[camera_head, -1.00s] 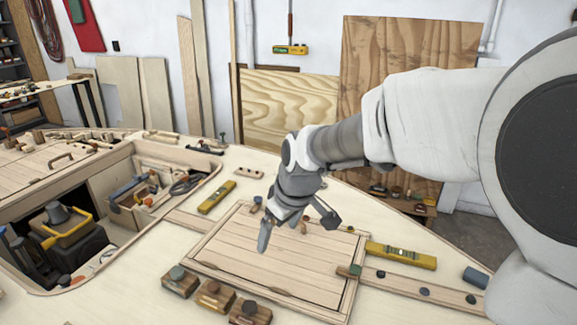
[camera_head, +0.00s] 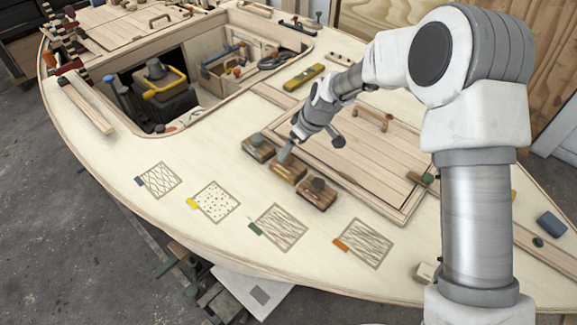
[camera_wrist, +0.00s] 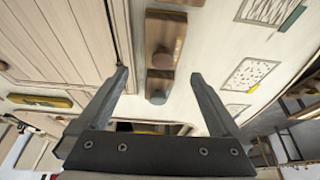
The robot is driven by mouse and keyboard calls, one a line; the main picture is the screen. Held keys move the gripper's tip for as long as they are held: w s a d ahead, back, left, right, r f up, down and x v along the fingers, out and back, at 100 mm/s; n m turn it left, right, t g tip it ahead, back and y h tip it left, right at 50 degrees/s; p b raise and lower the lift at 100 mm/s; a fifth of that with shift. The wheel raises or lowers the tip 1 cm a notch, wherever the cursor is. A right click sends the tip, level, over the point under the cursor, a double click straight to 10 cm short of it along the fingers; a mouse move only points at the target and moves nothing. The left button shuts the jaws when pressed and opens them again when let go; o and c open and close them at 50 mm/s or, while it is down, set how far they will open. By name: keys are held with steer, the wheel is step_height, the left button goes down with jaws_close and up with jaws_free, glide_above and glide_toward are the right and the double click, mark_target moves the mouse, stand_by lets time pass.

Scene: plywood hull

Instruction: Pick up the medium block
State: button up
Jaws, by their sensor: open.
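Three wooden blocks with round knobs stand in a row on the pale deck in the head view: a left block (camera_head: 258,147) with a grey knob, a middle block (camera_head: 287,168), and a right block (camera_head: 318,193) with a dark knob. They look close in size, so I cannot tell surely which is the medium one. My gripper (camera_head: 308,148) is open and empty above the row, one finger in front of the middle block. In the wrist view, the grey-knobbed block (camera_wrist: 158,87) shows between the fingertips (camera_wrist: 160,74), with the brown-knobbed middle block (camera_wrist: 165,35) beyond.
A slatted hatch panel (camera_head: 375,165) lies right of the blocks. A yellow level (camera_head: 304,77) lies behind. An open compartment (camera_head: 205,95) with tools is at the left. Several patterned squares with coloured tabs, such as the yellow-tabbed one (camera_head: 214,202), mark the clear front deck.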

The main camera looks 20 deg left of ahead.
mark_target(290, 157)
steer(key=x, duration=0.4)
steer(key=shift+s+p+x, duration=0.15)
steer(key=shift+x, duration=1.15)
steer(key=shift+s+p+x, duration=0.1)
steer(key=shift+p+x, duration=0.05)
steer(key=shift+x, duration=1.2)
steer(key=c, duration=1.4)
